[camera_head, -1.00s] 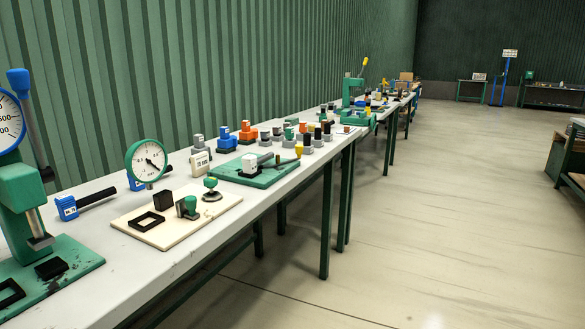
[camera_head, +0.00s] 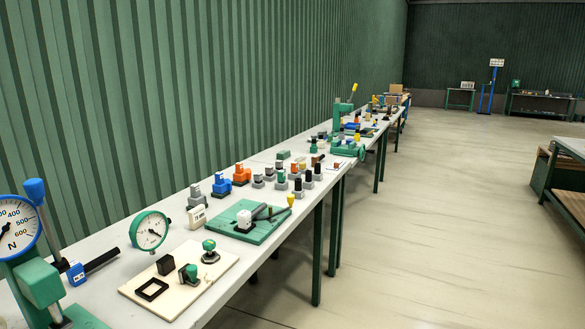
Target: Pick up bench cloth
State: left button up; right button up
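I cannot make out a bench cloth in the head view. The long white bench (camera_head: 262,262) runs from the lower left into the distance along the green wall, with tools and fixtures on it. Neither of my grippers shows in this view.
A press with a force dial (camera_head: 18,228) stands at the near left. A cream board (camera_head: 215,275), a round gauge (camera_head: 150,230) and a green plate (camera_head: 270,230) lie along the bench. Open floor (camera_head: 430,220) lies to the right, with another workbench (camera_head: 565,185) at the right edge.

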aim_at(283, 155)
jog(key=i+l+z, duration=0.25)
jog(key=i+l, duration=0.15)
jog(key=i+l+z, duration=0.5)
jog(key=i, duration=0.45)
jog(key=i+l+z, duration=0.3)
jog(key=i, duration=0.2)
jog(key=i+z, duration=0.25)
jog(key=i, duration=0.2)
jog(key=i+u, duration=0.4)
jog(key=i+l+u, duration=0.25)
jog(key=i+u, duration=0.2)
jog(key=i+l+u, duration=0.6)
jog(key=u, duration=0.25)
jog(key=l, duration=0.1)
